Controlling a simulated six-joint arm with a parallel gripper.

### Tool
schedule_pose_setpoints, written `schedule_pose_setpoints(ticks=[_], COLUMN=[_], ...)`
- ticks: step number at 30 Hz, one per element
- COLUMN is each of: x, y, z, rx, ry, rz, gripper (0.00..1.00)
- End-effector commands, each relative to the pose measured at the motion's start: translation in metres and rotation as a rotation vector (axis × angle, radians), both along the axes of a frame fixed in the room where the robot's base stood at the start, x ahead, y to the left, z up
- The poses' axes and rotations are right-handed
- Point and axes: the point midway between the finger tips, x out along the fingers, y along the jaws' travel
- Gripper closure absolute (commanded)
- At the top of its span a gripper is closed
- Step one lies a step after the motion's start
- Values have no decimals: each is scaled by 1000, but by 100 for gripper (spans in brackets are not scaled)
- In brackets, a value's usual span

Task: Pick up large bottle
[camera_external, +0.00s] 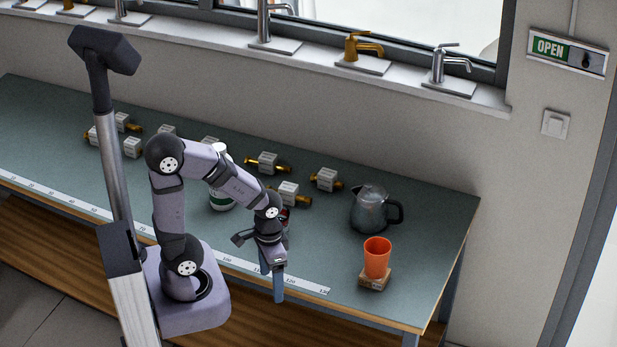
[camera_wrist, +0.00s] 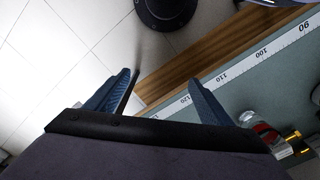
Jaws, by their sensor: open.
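A white bottle with a green label (camera_external: 222,196) stands on the bench behind my arm, which hides part of it. A smaller bottle with a red label (camera_wrist: 262,130) lies or stands at the right of the wrist view; its pose is hard to tell. In the external view only a red bit of it shows behind my wrist. My gripper (camera_external: 272,283) hangs fingers-down by the bench's front edge, right of and nearer than the white bottle. In the wrist view my gripper (camera_wrist: 162,80) is open, with nothing between its fingers.
Several boxed brass fittings (camera_external: 267,163) stand along the bench (camera_external: 330,255). A dark kettle (camera_external: 370,210) and an orange cup (camera_external: 377,257) on a small wooden block (camera_external: 375,278) stand at the right. A white measuring strip (camera_external: 310,286) runs along the front edge.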

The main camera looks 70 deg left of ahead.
Motion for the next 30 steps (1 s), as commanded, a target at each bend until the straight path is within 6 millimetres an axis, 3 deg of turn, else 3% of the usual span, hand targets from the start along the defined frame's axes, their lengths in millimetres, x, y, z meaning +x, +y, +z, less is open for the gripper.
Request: schedule_pose_setpoints(ticks=[3,4,5,14,17,20,23,26,30], x=[0,0,0,2,12,35,71,111,153], y=[0,0,0,1,7,22,51,99,192], z=[0,0,0,0,2,8,19,39,85], rx=[0,0,0,0,1,10,41,114,303], ry=[0,0,0,-5,-38,-117,-244,-405,-632], rz=[0,0,0,1,7,15,27,40,57], gripper=[25,18,17,17,17,17,17,17,17])
